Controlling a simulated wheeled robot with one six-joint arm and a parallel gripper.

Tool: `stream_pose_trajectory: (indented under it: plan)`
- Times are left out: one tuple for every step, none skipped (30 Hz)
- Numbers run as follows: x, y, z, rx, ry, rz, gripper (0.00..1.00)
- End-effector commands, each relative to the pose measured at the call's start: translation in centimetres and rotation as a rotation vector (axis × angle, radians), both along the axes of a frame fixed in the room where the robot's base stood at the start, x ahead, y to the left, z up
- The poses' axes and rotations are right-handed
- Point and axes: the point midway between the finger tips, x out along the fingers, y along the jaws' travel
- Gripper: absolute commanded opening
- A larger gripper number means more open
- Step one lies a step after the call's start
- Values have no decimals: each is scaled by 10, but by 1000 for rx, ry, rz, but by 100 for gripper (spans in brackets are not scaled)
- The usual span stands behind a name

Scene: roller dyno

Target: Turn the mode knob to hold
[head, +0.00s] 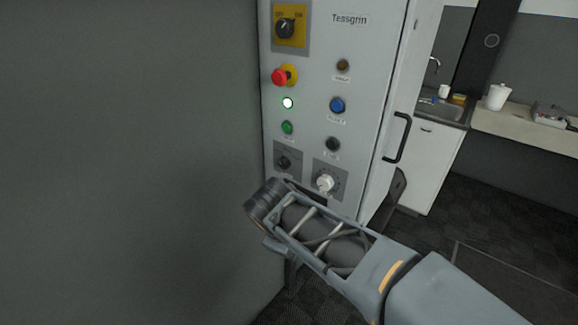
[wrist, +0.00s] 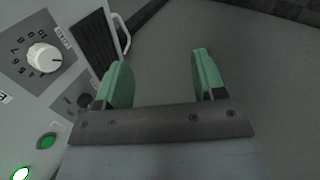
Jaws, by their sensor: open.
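A grey control cabinet (head: 360,60) carries several knobs and buttons. A small black knob (head: 284,162) sits on a dark grey plate at the lower left of the panel; it also shows in the wrist view (wrist: 85,100), just left of my gripper's left finger. Its label and setting are too small to read, so I cannot tell for sure that it is the mode knob. My gripper (wrist: 160,68) is open and empty, its green fingers apart and touching no knob. In the head view my forearm's end is in front of the lower panel, and the fingers are hidden.
A white numbered knob (head: 326,183) is right of the black one. Above are a red emergency button (head: 280,77), a lit green lamp (head: 288,103), a blue button (head: 337,105) and a yellow-plated switch (head: 286,28). A black door handle (head: 398,138) sticks out at right.

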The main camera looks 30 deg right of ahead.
Motion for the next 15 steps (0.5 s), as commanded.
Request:
stream_pose_trajectory:
  plan:
    - [21,-8,-17,-146,91,133,63]
    - [33,-14,-18,-237,143,210,63]
    - [50,-20,-19,-357,214,306,63]
    - [63,-24,-19,-445,266,374,63]
    - [76,-27,-18,-531,320,437,63]
    - [94,-30,-17,-644,389,512,63]
    - [106,-30,-16,-725,439,561,63]
    - [118,-30,-15,-802,487,606,63]
    - [134,-28,-13,-899,549,658,63]
    - [145,-24,-12,-968,592,692,63]
    - [154,-21,-10,-1031,631,720,63]
    - [166,-16,-9,-1109,680,750,63]
    - [174,-11,-8,-1162,712,770,63]
    - [181,-6,-7,-1208,742,785,63]
    - [189,-1,-6,-1263,775,801,63]
